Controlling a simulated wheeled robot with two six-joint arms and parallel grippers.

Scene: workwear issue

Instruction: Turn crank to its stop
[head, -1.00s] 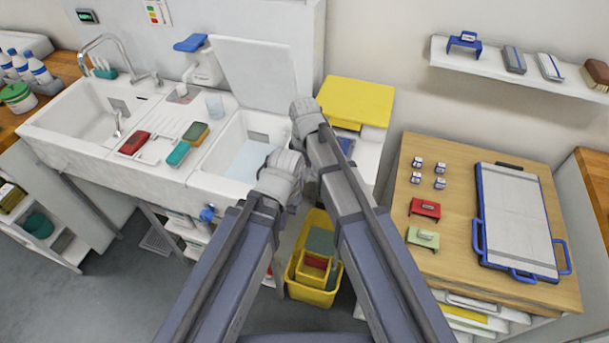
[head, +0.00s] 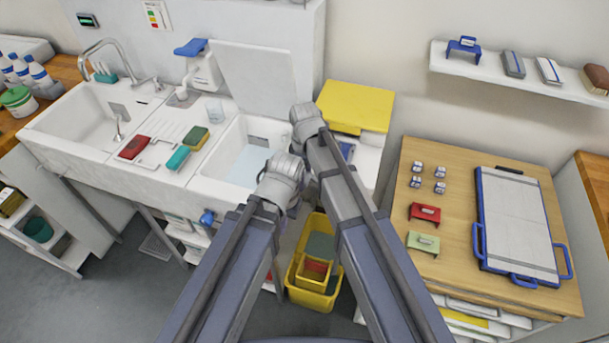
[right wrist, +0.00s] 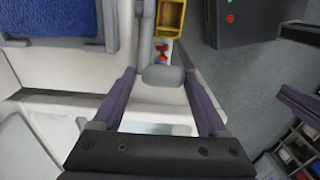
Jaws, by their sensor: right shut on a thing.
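In the right wrist view my right gripper (right wrist: 162,82) has its two purple-grey fingers on either side of a rounded grey piece (right wrist: 163,77), which appears to be the crank's handle. The gripper is shut on it. A pale arm (right wrist: 147,40) runs up from the grey piece in that view. In the head view my two arms cover the middle of the picture, so the crank cannot be made out there. The right arm reaches up in front of a white unit with a yellow top (head: 355,105). My left gripper is hidden behind its own arm.
A white sink (head: 75,150) with sponges and a glass stands at the left. A yellow bucket (head: 312,298) is on the floor between my arms. A wooden table (head: 455,160) with a blue-framed board (head: 517,220) is at the right, under a wall shelf (head: 520,75).

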